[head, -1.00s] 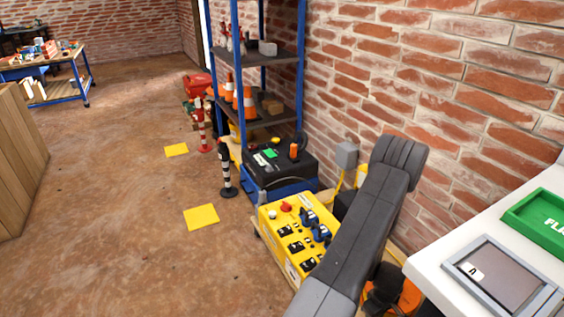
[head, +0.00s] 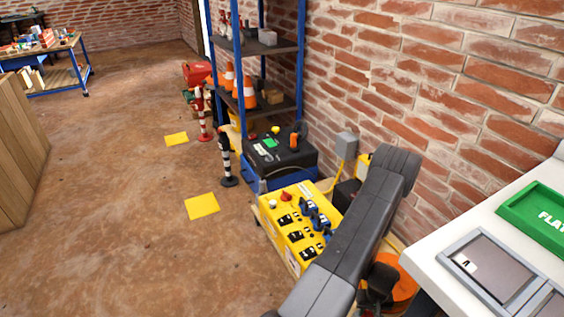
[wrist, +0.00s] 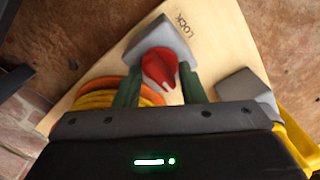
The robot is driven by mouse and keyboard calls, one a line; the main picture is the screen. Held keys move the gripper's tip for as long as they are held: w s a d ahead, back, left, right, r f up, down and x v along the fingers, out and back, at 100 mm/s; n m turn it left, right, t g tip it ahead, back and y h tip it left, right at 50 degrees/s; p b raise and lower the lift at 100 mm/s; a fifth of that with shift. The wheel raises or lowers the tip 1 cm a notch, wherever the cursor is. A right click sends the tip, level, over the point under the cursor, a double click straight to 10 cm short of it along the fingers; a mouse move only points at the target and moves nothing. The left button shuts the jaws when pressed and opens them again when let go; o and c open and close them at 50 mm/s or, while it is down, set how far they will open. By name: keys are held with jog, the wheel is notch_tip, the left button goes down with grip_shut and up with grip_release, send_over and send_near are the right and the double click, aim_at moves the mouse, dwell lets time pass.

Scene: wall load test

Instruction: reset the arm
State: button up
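My gripper (wrist: 160,88) shows in the wrist view as two dark green fingers, spread apart and open. I cannot tell whether the fingers touch the knob. My grey arm (head: 365,225) reaches down in front of a yellow control box (head: 288,222) in the head view, and the gripper is not clear there.
Orange and yellow coils (wrist: 98,95) lie left of the fingers. In the head view, a white bench (head: 440,260) with a green tray (head: 545,222) stands at the right, beside a brick wall (head: 450,90). A blue-framed shelf (head: 302,70) stands behind the yellow box. Open floor (head: 110,220) lies left.

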jog(key=m+p, duration=0.3)
jog(key=m, duration=0.2)
jog(key=shift+r, duration=0.15)
notch_tip(320, 180, up, 10)
jog(key=p, duration=0.1)
jog(key=shift+f+p, duration=0.25)
jog(key=shift+p, duration=0.15)
